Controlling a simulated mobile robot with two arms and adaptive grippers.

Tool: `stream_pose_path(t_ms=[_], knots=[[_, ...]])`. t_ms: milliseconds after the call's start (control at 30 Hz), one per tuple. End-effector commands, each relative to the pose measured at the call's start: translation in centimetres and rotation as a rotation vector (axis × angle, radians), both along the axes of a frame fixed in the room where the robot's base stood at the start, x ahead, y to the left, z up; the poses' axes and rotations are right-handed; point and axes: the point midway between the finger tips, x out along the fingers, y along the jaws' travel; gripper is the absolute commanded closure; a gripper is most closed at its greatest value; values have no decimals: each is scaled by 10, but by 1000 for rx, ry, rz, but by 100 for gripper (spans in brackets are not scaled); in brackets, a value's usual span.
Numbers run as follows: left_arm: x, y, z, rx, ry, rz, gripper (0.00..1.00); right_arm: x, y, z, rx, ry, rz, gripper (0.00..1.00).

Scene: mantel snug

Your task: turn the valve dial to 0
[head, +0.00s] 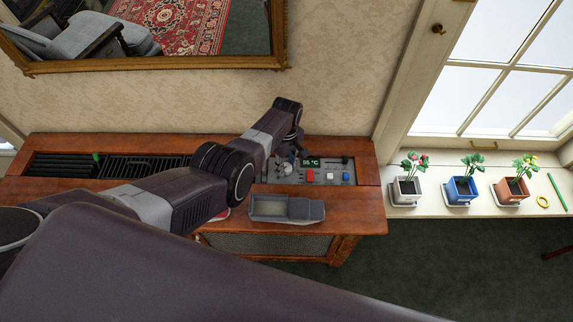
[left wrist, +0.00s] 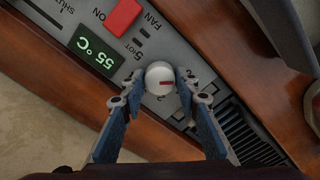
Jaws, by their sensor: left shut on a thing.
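The valve dial (left wrist: 160,78) is a round pale knob with a red mark, set in a grey control panel (head: 267,176). In the left wrist view, the red mark lies right of the knob's middle and points to the picture's right. My left gripper (left wrist: 161,82) is shut on the dial, one blue finger on each side. In the head view, my left gripper (head: 287,157) is over the panel, left of the display. The numbers around the dial are partly covered by the fingers and too small to read surely. My right gripper is not in view.
Beside the dial are a display (head: 311,162) reading 55 °C and a red switch (head: 309,178). A blue button (head: 346,177) is farther right. Potted plants stand on the windowsill (head: 425,200); a black grille (head: 140,167) lies left.

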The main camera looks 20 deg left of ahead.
Motion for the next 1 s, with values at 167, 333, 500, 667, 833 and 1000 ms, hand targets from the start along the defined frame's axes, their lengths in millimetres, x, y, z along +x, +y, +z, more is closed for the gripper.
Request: stream_pose_path(t_ms=[167, 333, 500, 667, 833, 1000], knots=[[2, 0, 2, 0, -4, 2, 63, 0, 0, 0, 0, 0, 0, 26], [1, 0, 1, 0, -2, 1, 53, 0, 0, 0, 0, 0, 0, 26], [1, 0, 0, 0, -1, 0, 53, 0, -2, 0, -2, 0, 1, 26], [1, 0, 3, 0, -2, -1, 53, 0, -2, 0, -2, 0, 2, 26], [1, 0, 15, -1, -3, -1, 53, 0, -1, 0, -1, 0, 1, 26], [2, 0, 37, -1, -5, -1, 53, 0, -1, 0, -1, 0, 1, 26]])
